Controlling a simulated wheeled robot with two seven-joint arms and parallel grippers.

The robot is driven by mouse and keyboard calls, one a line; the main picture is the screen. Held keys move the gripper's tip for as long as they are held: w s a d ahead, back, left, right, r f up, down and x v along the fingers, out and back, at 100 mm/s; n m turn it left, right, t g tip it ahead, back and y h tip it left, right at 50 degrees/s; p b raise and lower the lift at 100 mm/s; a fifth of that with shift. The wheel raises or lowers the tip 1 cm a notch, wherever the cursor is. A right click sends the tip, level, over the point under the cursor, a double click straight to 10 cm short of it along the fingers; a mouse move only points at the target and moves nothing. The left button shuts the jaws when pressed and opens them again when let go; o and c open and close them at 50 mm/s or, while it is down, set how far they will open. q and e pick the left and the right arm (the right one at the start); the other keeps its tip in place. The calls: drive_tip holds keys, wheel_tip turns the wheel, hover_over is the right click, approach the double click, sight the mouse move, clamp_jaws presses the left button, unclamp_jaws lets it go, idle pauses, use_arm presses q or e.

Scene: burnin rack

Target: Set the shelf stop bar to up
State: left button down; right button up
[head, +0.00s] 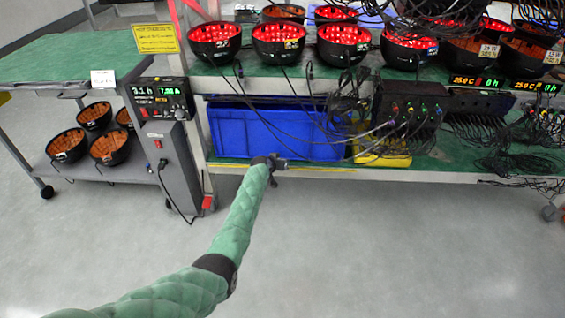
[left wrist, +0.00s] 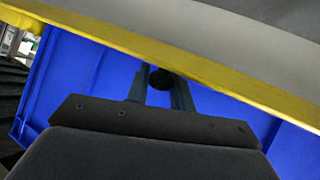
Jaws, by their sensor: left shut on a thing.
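The shelf stop bar (head: 325,169) is a thin yellow bar along the front edge of the lower shelf, below the blue bin (head: 240,128). It looks low in the head view. In the left wrist view the yellow bar (left wrist: 110,38) crosses slantwise above my fingers. My left gripper (head: 281,163) is at the bar, in front of the bin. In the left wrist view its fingers (left wrist: 160,88) are shut on a small round black knob (left wrist: 160,79). How the knob joins the bar is hidden. My right gripper is not in view.
A power supply (head: 162,98) on a grey cabinet (head: 174,165) stands left of the shelf. A cart (head: 70,60) with several bowls is further left. Loose cables (head: 350,100) hang before the bin's right side. The floor (head: 400,250) in front is clear.

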use_arm(q)
drive_tip(key=shift+w+a, duration=0.1)
drive_tip(key=shift+a, duration=0.25)
idle(0.3)
drive_tip(key=c, duration=1.3)
unclamp_jaws()
drive_tip(key=shift+d, duration=0.1)
drive_tip(key=p+v, duration=0.2)
drive_tip(key=v, duration=0.6)
drive_tip(key=shift+o, duration=0.3)
drive_tip(key=shift+w+r, duration=0.1)
